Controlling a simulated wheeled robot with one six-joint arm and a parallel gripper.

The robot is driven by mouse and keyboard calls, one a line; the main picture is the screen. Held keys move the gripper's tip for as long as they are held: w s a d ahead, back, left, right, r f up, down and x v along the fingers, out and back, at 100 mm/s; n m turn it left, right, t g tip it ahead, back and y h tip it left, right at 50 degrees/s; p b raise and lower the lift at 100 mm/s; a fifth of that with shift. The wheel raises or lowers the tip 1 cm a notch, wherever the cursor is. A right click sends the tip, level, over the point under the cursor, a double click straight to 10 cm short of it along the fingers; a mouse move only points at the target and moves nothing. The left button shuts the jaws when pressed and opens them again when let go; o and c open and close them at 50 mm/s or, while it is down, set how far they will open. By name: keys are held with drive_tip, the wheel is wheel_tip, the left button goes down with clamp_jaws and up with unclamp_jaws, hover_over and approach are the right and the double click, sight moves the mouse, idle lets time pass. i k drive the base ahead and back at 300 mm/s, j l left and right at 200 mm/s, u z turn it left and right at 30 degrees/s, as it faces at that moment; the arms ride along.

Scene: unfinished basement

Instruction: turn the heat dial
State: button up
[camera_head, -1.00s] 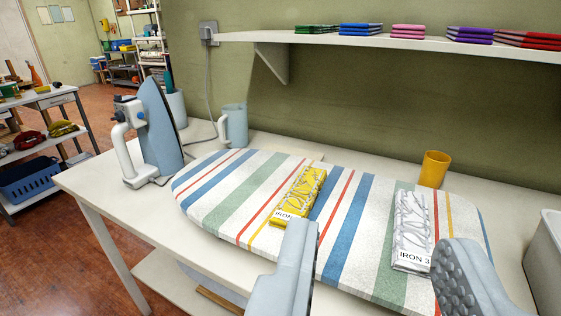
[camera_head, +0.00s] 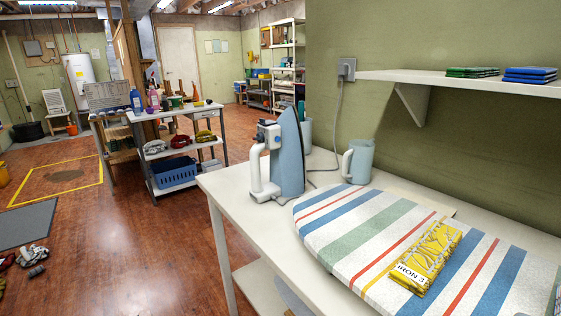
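The iron (camera_head: 289,155) stands upright on its heel at the left end of the white table, left of the ironing board. It has a pale blue body and a white handle (camera_head: 256,168) on its left side. Small blue and dark parts (camera_head: 268,132) show near the top of the handle. The heat dial may be among them, but they are too small to tell apart or to read a setting. My gripper is out of view.
The striped board (camera_head: 345,222) bears a yellow packet (camera_head: 428,258). A pale blue mug (camera_head: 358,161) stands right of the iron. A wall shelf (camera_head: 450,82) and a cord from the outlet (camera_head: 346,69) are behind. The floor (camera_head: 130,240) left of the table is open.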

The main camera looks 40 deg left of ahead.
sight(261, 138)
drive_tip(key=i+j, duration=0.1)
drive_tip(key=j, duration=0.35)
drive_tip(key=j+u, duration=0.1)
drive_tip(key=j, duration=0.35)
drive_tip(key=i+j, duration=0.15)
drive_tip(key=j, duration=0.25)
drive_tip(key=u, duration=0.05)
